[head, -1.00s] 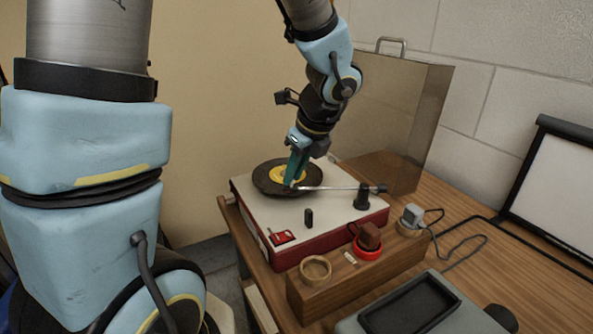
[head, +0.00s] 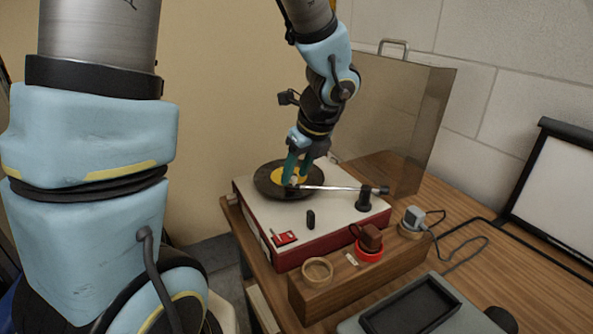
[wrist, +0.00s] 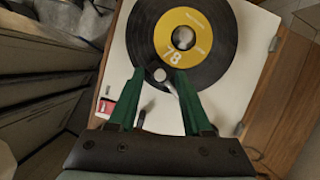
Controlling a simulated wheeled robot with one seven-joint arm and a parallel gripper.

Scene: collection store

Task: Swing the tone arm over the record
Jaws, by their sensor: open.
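The record player (head: 345,225) has a white top and red sides. A black record with a yellow label (head: 264,180) lies on it; the label reads 78 in the wrist view (wrist: 215,68). The thin silver tone arm (head: 335,188) runs from a dark pivot post at the right to the record, its tip above the record's near part. My gripper (head: 292,181) is pointed down at that tip. In the wrist view its green fingers (wrist: 160,74) are spread, with the tone arm's round grey end (wrist: 159,75) between them, apart from both.
A tall smoky clear cover (head: 400,120) stands behind the player. In front are a red switch (head: 285,238), a wooden block (head: 350,275) with rings and plugs, and a grey tray (head: 410,305). A framed white panel (head: 560,190) is at right.

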